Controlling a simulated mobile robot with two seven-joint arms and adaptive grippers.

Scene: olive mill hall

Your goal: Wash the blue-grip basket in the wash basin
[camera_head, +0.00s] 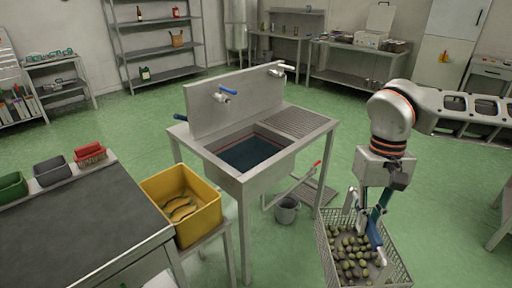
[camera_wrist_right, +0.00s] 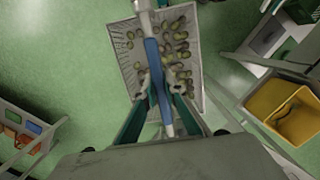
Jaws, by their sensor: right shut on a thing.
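The basket (camera_head: 402,266) is a pale mesh crate with green olives in it, at the lower right of the head view. It also shows in the right wrist view (camera_wrist_right: 118,50), with its blue grip (camera_wrist_right: 154,58) running across the middle. My right gripper (camera_head: 368,212) is shut on the blue grip, and the basket hangs below it. The wash basin (camera_head: 250,153) is in a metal sink unit at the centre, left of the basket, and holds dark water. My left gripper is not in view.
A yellow crate (camera_head: 205,222) stands left of the basin, beside a dark-topped table (camera_head: 75,225) with small bins. A ribbed drainboard (camera_head: 297,121) adjoins the basin.

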